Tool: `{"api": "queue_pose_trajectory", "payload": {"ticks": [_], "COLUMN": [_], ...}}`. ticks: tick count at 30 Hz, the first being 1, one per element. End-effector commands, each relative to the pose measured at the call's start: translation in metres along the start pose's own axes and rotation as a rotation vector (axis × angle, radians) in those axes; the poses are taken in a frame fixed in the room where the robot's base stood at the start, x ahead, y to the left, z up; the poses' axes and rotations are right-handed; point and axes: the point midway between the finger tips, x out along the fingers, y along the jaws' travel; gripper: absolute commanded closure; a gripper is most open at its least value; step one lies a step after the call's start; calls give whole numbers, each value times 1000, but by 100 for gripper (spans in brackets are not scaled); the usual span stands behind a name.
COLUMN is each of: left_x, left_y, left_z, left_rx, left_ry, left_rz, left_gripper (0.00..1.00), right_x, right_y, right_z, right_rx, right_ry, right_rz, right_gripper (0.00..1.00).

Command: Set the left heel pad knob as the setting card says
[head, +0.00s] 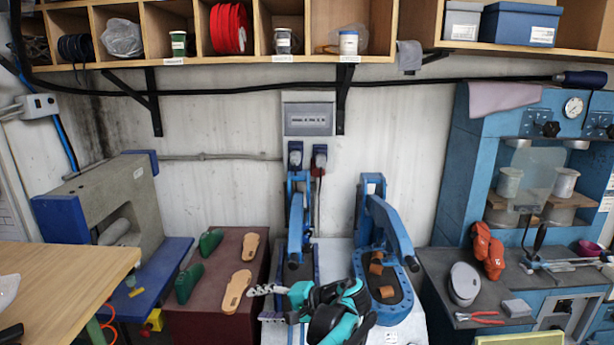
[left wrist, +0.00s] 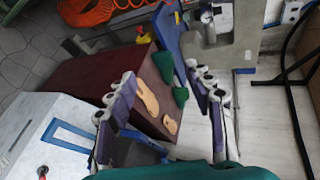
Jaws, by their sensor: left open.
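The blue machine (head: 465,160) at the right of the head view has a round gauge and two dark knobs on its upper front. The left knob (head: 551,129) is black; its exact setting is too small to read. The right knob (head: 609,131) is at the picture's edge. A white card (head: 607,195) hangs at the right edge, its text unreadable. My left gripper (head: 258,291) is low in the middle, over the front of the blue presses, pointing left and far from the knobs. In the left wrist view the gripper (left wrist: 165,98) is open and empty. My right gripper is not seen.
Two blue lever presses (head: 385,235) stand at the middle. Insoles (head: 237,290) and green forms (head: 188,283) lie on the dark red box (head: 222,241) to the left. The right bench (head: 437,268) holds orange gloves (head: 488,250) and red pliers (head: 480,317). Shelves run above.

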Motion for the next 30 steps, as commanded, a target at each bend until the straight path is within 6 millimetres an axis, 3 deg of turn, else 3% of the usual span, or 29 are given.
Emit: {"api": "queue_pose_trajectory", "payload": {"ticks": [3, 8, 18, 24, 30], "left_x": [22, 36, 26, 8, -1], "left_y": [-14, -13, 31, 67, 86], "left_z": [42, 98, 213, 255, 271], "left_rx": [-20, -81, -346, -552, -682], "left_ry": [33, 93, 234, 313, 359], "left_rz": [147, 350, 736, 904, 983], "left_gripper": [48, 48, 48, 48, 48], "right_x": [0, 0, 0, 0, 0], "right_y": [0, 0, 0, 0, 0], "right_z": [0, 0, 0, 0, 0], "right_rx": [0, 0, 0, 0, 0], "right_ry": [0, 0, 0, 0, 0], "right_rz": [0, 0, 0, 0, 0], "right_gripper": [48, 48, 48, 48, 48]}}
